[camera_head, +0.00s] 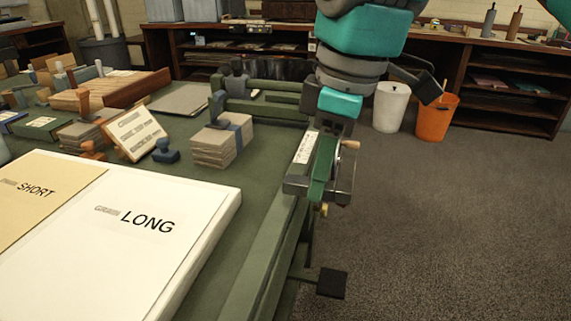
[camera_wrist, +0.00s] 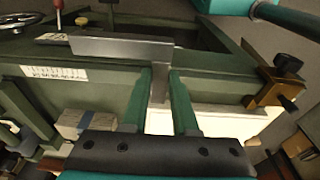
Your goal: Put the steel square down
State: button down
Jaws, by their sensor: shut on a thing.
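The steel square (camera_wrist: 118,47) is a flat grey metal piece with a long arm reaching left and a shorter part running down between my fingers in the wrist view. My gripper (camera_wrist: 161,88) is shut on that shorter part, one green finger on each side. The square appears held over the green bench frame; I cannot tell whether it touches anything below. In the head view my gripper (camera_head: 324,165) is at the bench's right edge, beside a white printed scale (camera_head: 306,147). The square is not clearly made out there.
The green bench (camera_head: 262,185) carries a banded stack of grey boards (camera_head: 215,146), a large white stack marked LONG (camera_head: 150,230), a tan SHORT sheet (camera_head: 35,200), a framed sign (camera_head: 134,134) and stamps. A white bin (camera_head: 391,105) and an orange bin (camera_head: 436,118) stand on the floor behind. The floor at right is clear.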

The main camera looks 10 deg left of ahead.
jog(key=s, duration=0.1)
jog(key=s+a, duration=0.1)
jog(key=s, duration=0.1)
jog(key=shift+a+r, duration=0.3)
jog(key=shift+r, duration=0.1)
jog(key=shift+a, duration=0.35)
jog(key=w+a, duration=0.2)
jog(key=w, duration=0.2)
jog(key=w+a+f+p, duration=0.1)
jog(key=w+a, duration=0.2)
jog(key=w, duration=0.1)
jog(key=w+a, duration=0.3)
jog(key=w, duration=0.1)
jog(key=shift+w+a+f, duration=0.25)
jog(key=shift+s+f+p, duration=0.1)
jog(key=shift+f+p, duration=0.3)
jog(key=shift+f, duration=1.3)
jog(key=shift+f, duration=0.1)
jog(key=shift+f+b, duration=0.35)
jog(key=shift+f, duration=0.1)
jog(key=shift+f, duration=0.1)
